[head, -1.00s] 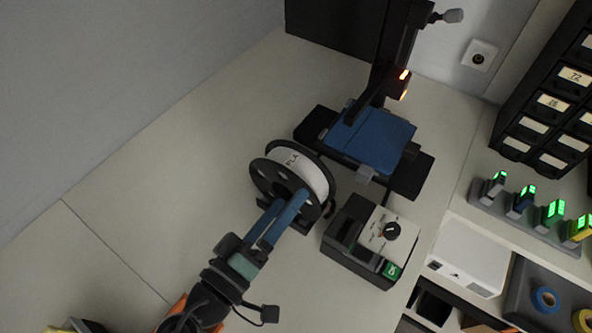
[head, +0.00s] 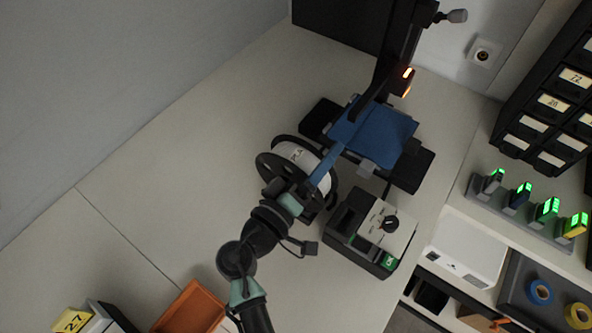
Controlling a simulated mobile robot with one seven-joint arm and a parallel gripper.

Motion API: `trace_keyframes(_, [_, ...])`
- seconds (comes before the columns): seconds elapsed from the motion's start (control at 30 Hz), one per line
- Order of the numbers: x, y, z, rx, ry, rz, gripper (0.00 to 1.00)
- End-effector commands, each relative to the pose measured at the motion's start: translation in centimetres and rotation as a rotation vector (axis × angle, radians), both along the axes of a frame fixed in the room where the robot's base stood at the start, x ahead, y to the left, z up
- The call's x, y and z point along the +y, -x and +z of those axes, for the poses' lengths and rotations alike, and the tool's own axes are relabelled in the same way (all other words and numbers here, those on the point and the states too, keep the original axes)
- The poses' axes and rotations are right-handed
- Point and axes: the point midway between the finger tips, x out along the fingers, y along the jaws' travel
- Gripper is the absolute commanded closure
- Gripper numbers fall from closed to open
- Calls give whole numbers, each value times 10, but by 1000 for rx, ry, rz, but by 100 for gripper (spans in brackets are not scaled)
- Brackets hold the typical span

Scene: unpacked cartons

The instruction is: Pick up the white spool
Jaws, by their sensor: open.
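The white spool (head: 297,154), marked PLA between two black flanges, stands upright on its black holder on the bench, left of the 3D printer. My gripper (head: 322,166) is open and is right at the spool, covering its lower part. One blue finger reaches past the spool's right side toward the printer bed. The other finger is not clearly visible. I cannot tell whether the fingers touch the spool.
The 3D printer with its blue bed (head: 374,137) stands close behind and right. A black and cream box with a dial (head: 382,226) sits close right. An orange tray (head: 190,308) is at the lower left. The bench left of the spool is clear.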

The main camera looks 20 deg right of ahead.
Motion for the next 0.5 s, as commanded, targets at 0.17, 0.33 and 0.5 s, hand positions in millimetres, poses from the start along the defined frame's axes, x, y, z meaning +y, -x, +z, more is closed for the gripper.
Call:
trace_keyframes(0.17, [0,0,0,0,0,0,27])
trace_keyframes(0.33, [0,1,0,0,0,0,58])
trace_keyframes(0.5, [0,1,0,1,1,-1,88])
